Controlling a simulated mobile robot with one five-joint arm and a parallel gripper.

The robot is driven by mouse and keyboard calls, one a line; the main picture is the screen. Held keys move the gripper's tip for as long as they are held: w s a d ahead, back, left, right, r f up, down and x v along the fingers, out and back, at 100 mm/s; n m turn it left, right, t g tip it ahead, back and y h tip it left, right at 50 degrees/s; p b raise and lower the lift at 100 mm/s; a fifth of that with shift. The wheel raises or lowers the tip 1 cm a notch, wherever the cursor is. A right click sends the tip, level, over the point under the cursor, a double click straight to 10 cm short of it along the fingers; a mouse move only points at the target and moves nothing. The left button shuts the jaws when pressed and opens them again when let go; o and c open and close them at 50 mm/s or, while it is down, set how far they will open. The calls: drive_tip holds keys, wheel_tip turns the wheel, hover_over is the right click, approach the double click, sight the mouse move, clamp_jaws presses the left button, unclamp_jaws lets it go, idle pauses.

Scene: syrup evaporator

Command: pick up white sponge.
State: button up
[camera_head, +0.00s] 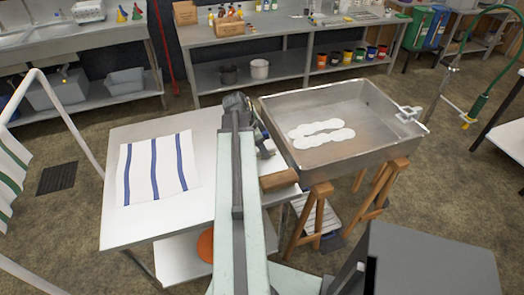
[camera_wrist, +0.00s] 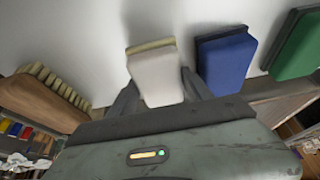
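The white sponge (camera_wrist: 157,78) lies in the middle of the wrist view, with a pale yellowish layer along its far edge. My gripper (camera_wrist: 160,76) is open, with one dark finger at each side of the sponge. The fingers are close to its sides; I cannot tell whether they touch it.
A blue sponge (camera_wrist: 225,62) lies just right of the right finger, with a green sponge (camera_wrist: 296,46) beyond. A wooden brush (camera_wrist: 42,104) lies left; its block also shows in the head view (camera_head: 279,180). A striped cloth (camera_head: 158,168) and a metal pan (camera_head: 345,150) flank my arm.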

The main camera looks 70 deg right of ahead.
drive_tip(key=c, duration=0.8)
wheel_tip(320, 180, up, 10)
drive_tip(key=p, duration=1)
drive_tip(key=shift+r, duration=0.25)
drive_tip(key=o, duration=0.9)
drive_tip(key=shift+f, duration=0.1)
drive_tip(key=c, duration=0.6)
